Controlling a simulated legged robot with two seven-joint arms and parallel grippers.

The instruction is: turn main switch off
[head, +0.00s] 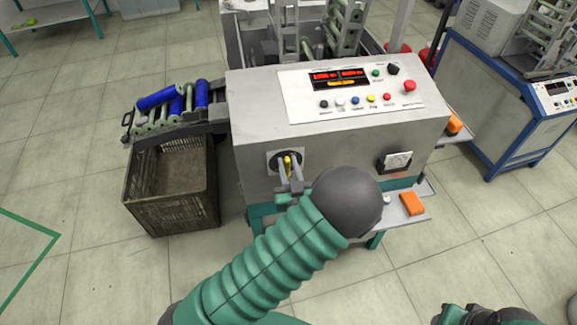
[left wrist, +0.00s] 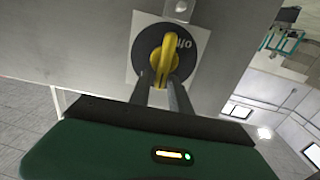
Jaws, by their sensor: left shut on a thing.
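The main switch is a yellow handle (head: 288,162) on a round black dial, set in a pale square plate on the front of the grey machine (head: 335,160). In the left wrist view the yellow handle (left wrist: 170,52) stands nearly upright in the picture, with white lettering on the dial to its right. My left gripper (head: 290,181) is at the switch and shut on the yellow handle. In the left wrist view its two grey fingers (left wrist: 161,78) lie on either side of the handle's lower part.
A control panel (head: 300,88) with red displays and coloured buttons is on the machine's top. A dark crate (head: 140,199) stands at left beneath a rack with blue rollers (head: 158,98). Orange blocks (head: 412,203) lie on a side shelf. A blue machine (head: 487,105) stands at right.

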